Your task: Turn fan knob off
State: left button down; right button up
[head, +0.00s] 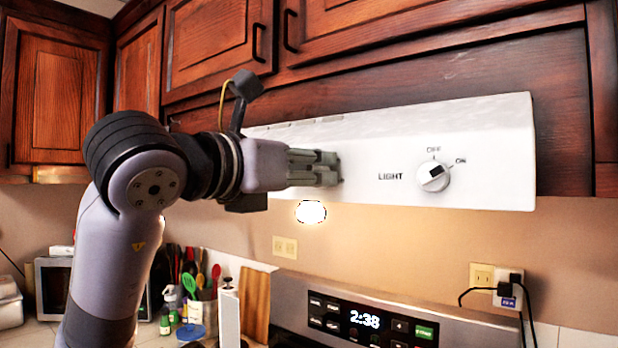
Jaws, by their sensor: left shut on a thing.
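The white range hood (480,130) hangs under the dark wood cabinets. My left gripper (336,169) reaches in from the left, its fingertips against the hood's front face. Its fingers are close together and shut on what I take to be the fan knob, which they hide, along with any label or pointer there. To the right, a round white knob (433,176) marked LIGHT shows clear of the gripper, with OFF above it and ON to its upper right. My right gripper is not in view.
A lit lamp (311,212) glows below the hood. The stove's control panel (370,320) with a clock display is underneath. Utensils (195,285), a paper towel roll (229,315) and a cutting board (255,303) stand lower left. Cabinet doors with handles (290,30) are above.

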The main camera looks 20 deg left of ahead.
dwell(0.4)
pick_arm(q)
jog(key=c, duration=1.4)
grip_release()
jog(key=shift+o, duration=0.2)
jog(key=shift+s, duration=0.1)
jog(key=v, duration=1.2)
